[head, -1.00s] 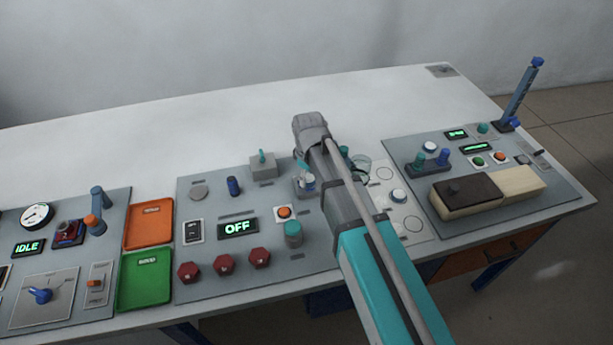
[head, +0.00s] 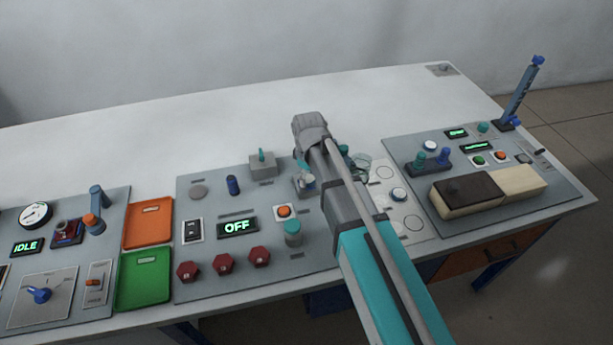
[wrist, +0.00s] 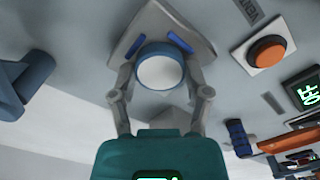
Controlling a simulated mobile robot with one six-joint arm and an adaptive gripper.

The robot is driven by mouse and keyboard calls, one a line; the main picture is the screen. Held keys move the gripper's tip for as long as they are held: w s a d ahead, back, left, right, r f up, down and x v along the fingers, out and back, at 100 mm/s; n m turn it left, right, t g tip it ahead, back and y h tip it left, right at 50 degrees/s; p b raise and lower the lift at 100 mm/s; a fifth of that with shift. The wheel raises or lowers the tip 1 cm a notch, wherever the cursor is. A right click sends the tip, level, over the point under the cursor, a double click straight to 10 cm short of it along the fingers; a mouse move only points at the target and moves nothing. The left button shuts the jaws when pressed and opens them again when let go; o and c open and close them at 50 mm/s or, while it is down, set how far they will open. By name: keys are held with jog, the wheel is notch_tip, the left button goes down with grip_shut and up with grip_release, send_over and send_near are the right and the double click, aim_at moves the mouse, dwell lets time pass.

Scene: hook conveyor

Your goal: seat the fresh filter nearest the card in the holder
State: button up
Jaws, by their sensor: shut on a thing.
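A round filter (wrist: 161,72) with a white face and blue rim is between the two fingers of my gripper (wrist: 161,80) in the wrist view. The gripper is shut on it. A grey holder block (wrist: 160,22) with two blue strips lies directly behind the filter; I cannot tell whether the filter is fully down in it. In the head view the holder (head: 302,193) stands just left of my arm, with the filter's pale top (head: 307,179) at it. My arm hides most of the gripper there. Another white-topped round piece (head: 398,195) sits on a white card with printed circles (head: 413,223).
An orange button (head: 284,211), an OFF display (head: 237,227) and a teal-topped cylinder (head: 292,232) stand close to the holder. A grey block with a teal lever (head: 263,164) is behind it. The table behind is free.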

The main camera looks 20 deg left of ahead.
aim_at(308, 178)
jog(key=o, duration=1.1)
jog(key=shift+w+r, duration=0.1)
jog(key=shift+r, duration=0.05)
jog(key=shift+r+p, duration=3.4)
jog(key=shift+p, duration=0.15)
